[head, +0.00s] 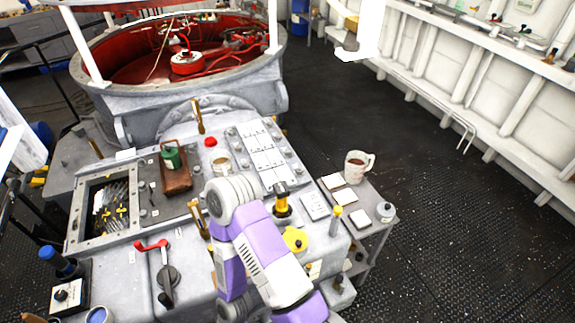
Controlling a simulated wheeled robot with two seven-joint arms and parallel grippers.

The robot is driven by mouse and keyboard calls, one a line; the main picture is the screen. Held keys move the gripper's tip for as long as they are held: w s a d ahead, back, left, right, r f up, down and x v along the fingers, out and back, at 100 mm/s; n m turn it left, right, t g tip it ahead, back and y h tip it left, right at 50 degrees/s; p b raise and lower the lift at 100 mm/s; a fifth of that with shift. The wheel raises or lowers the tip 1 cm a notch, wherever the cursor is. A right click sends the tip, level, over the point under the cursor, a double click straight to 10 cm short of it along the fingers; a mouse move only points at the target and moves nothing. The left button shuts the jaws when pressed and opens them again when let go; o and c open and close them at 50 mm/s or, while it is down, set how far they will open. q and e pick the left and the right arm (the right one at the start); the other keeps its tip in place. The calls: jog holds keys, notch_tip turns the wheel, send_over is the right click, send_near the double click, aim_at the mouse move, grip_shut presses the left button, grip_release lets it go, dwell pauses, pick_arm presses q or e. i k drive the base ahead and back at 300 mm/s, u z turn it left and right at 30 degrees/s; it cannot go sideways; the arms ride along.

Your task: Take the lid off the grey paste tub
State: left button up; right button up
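A small round pale grey tub (386,212) stands upright at the right end of the low side shelf. It looks like the paste tub. Its top looks covered, with a small dark spot on it, but it is too small to make out a lid edge. One purple and grey arm of mine rises from the bottom middle, well left of the tub, over the console. No fingertips of mine show, so neither gripper is in view. Nothing touches the tub.
A mug of brown drink (355,167) and pale square pads (344,195) share the shelf (366,235) with the tub. Dark floor right of the shelf is clear.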

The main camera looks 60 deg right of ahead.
aim_at(386, 210)
jog(key=z, duration=1.1)
jog(key=k, duration=0.65)
jog(key=z, duration=1.4)
jog(key=i, duration=0.5)
jog(key=z, duration=1.75)
jog(key=i, duration=1.5)
jog(key=u, duration=1.6)
